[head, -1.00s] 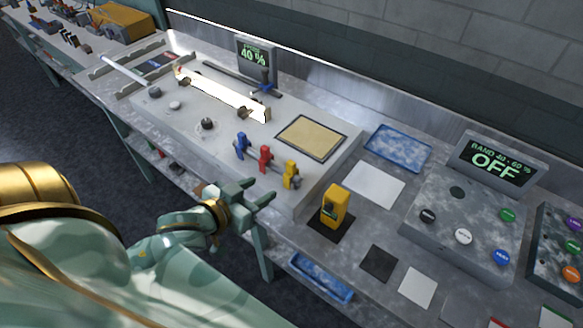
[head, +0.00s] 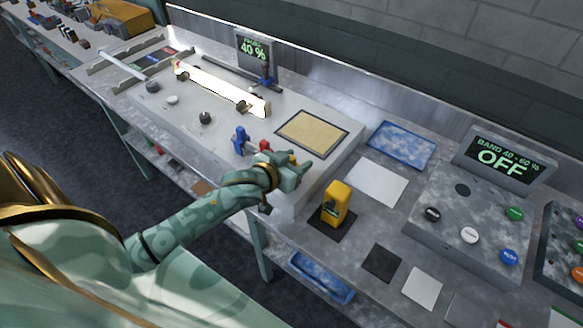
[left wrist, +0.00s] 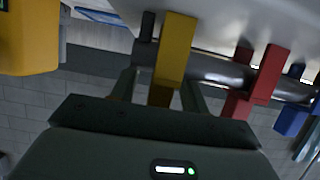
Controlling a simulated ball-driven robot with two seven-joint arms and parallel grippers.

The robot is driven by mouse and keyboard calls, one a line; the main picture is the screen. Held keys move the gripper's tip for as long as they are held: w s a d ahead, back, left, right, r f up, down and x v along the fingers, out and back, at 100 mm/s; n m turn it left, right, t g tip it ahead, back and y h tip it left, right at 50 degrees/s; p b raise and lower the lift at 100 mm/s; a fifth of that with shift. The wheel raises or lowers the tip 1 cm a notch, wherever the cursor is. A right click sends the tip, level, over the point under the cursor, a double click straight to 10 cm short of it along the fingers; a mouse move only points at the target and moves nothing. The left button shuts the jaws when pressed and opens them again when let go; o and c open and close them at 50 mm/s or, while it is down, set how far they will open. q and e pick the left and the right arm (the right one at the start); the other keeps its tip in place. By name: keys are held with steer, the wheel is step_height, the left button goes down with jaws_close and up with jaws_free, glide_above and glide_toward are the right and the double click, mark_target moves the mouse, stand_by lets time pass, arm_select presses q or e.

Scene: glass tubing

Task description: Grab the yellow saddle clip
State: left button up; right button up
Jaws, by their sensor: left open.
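The yellow saddle clip (left wrist: 175,52) stands on a dark rail (left wrist: 218,72) in the left wrist view. In the head view it is almost wholly hidden behind my left gripper (head: 298,170). My left gripper is open. In the left wrist view its two fingers (left wrist: 158,92) stand on either side of the clip's lower part, which shows in the gap between them. I cannot tell whether either finger touches it. My right gripper is not in view.
The red clip (head: 265,146) and blue clip (head: 240,141) stand close by on the same rail. A yellow block-shaped device (head: 335,203) stands on a dark pad to the right. A tan panel (head: 312,134) lies behind.

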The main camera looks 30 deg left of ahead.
arm_select(q)
jaws_close()
steer(key=shift+r, duration=0.15)
